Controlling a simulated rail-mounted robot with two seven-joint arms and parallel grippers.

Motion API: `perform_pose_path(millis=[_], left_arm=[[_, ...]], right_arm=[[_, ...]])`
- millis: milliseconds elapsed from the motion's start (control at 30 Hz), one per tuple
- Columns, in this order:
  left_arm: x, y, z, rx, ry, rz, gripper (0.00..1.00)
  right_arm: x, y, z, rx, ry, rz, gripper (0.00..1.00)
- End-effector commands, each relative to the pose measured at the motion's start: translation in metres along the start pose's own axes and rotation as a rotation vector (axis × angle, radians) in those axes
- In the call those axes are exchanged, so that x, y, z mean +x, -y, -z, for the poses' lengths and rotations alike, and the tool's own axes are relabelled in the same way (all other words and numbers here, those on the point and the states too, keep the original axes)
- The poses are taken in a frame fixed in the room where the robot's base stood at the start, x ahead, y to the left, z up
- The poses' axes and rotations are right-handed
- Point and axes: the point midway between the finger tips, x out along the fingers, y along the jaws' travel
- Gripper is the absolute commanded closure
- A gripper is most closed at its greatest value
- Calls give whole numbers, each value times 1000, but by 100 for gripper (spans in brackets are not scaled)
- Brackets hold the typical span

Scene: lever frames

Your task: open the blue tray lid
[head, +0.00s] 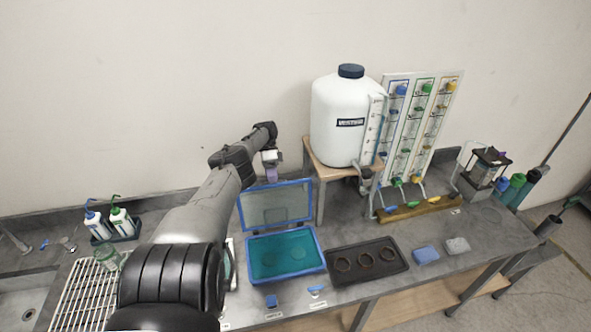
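The blue tray (259,278) sits on the grey bench in the middle of the head view, with teal contents inside. Its blue-framed clear lid (272,203) stands raised, roughly upright, along the tray's back edge. My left arm reaches up from the bottom left, and my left gripper (271,174) is just above the lid's top edge. The gripper is small here, with a purple-grey part at its end; I cannot tell whether it touches the lid or how far its fingers are apart. My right gripper is not in view.
A large white tank (338,120) stands on a wooden stand behind the tray. A dark tray with rings (345,277) and a blue sponge (425,255) lie to the right. Squeeze bottles (121,222) and a drying rack (80,293) are at left.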

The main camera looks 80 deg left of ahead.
Motion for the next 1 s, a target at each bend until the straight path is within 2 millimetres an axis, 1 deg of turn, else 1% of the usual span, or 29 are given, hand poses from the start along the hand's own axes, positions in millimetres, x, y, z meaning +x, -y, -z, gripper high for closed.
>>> perform_pose_path(millis=[33,100,167,300,467,633,800,1000], left_arm=[[-14,-10,0,1,1,1,62],[-25,-18,-1,-1,3,2,62],[-21,-24,5,2,4,-2,62],[-22,-39,14,2,3,-2,62],[-21,-60,29,4,2,-1,62],[-20,-81,45,3,2,0,62],[-18,-100,59,3,1,0,62],[-19,-116,70,1,1,0,62]], right_arm=[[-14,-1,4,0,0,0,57],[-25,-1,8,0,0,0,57],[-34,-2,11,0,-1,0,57],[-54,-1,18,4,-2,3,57],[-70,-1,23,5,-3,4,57],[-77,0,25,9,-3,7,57],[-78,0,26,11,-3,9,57],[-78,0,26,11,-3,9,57]])
